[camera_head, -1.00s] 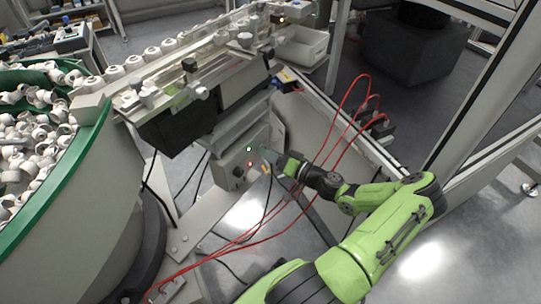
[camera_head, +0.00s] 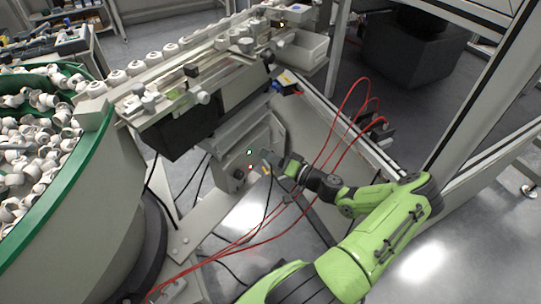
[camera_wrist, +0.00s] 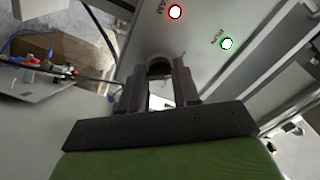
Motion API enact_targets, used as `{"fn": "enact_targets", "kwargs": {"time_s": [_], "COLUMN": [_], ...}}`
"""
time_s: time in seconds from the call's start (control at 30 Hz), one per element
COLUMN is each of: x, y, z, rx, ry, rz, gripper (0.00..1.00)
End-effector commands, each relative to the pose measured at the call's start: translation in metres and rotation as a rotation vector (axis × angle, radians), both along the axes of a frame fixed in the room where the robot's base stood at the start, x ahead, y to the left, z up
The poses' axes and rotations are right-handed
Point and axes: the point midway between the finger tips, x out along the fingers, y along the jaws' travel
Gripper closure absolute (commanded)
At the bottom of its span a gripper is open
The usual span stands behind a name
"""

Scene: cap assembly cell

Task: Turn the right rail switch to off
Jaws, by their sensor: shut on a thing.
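The grey control box (camera_head: 232,160) stands under the rail, with a green lamp (camera_head: 249,152) and a red lamp (camera_head: 250,167) on its face. A dark round switch knob (camera_wrist: 158,68) sits on the panel between my fingertips. My gripper (camera_wrist: 157,82) is shut on this knob, and it shows at the box's right side in the head view (camera_head: 265,160). The knob's pointer is hidden, so I cannot tell its setting. Another dark knob (camera_head: 238,174) shows lower left on the box.
Red cables (camera_head: 330,150) loop close to my arm. The rail (camera_head: 190,75) with white caps runs above the box. A green-rimmed bowl of caps (camera_head: 60,200) stands at left. Wires and a small connector board (camera_wrist: 40,80) lie left in the wrist view.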

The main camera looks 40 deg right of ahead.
Motion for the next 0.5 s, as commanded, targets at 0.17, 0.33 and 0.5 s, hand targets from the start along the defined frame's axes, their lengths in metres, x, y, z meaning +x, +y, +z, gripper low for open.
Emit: {"fn": "enact_targets", "kwargs": {"time_s": [0.17,0.33,0.5], "x": [-0.0002,0.0000,-0.0003], "y": [0.0000,0.0004,-0.0002], "z": [0.0016,0.0016,0.0012], "rx": [0.137,0.282,0.412], "ry": [0.032,0.062,0.089], "rz": [0.000,0.000,-0.002], "gripper": [0.99,0.99,0.99]}}
